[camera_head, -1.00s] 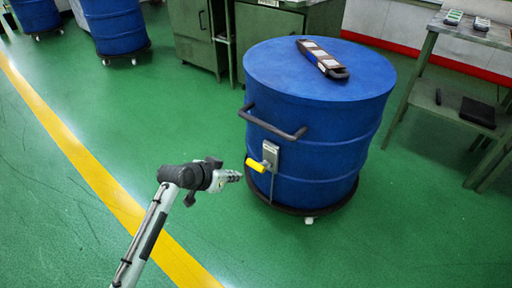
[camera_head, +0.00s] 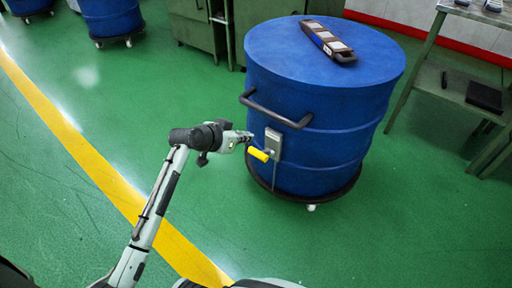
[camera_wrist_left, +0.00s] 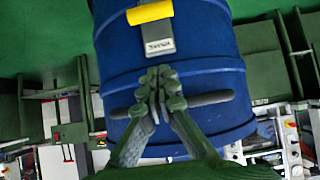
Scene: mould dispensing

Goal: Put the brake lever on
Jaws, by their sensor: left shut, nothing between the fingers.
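The brake lever has a yellow grip (camera_head: 258,155) and sits on a grey bracket (camera_head: 274,143) on the side of a blue drum (camera_head: 325,120). In the left wrist view the yellow grip (camera_wrist_left: 150,13) is at the top, with the labelled bracket (camera_wrist_left: 155,40) just below it. My left gripper (camera_head: 248,136) is close to the drum, just above and left of the yellow grip in the head view. In the wrist view my left gripper (camera_wrist_left: 158,95) is shut and empty, its fingertips in front of the drum's bar handle (camera_wrist_left: 210,99). My right gripper is not in view.
The drum stands on a wheeled dolly (camera_head: 346,192). A dark bar handle (camera_head: 272,113) juts out above the lever. A tool-like object (camera_head: 328,41) lies on the drum lid. A metal shelf table (camera_head: 450,88) stands at the right.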

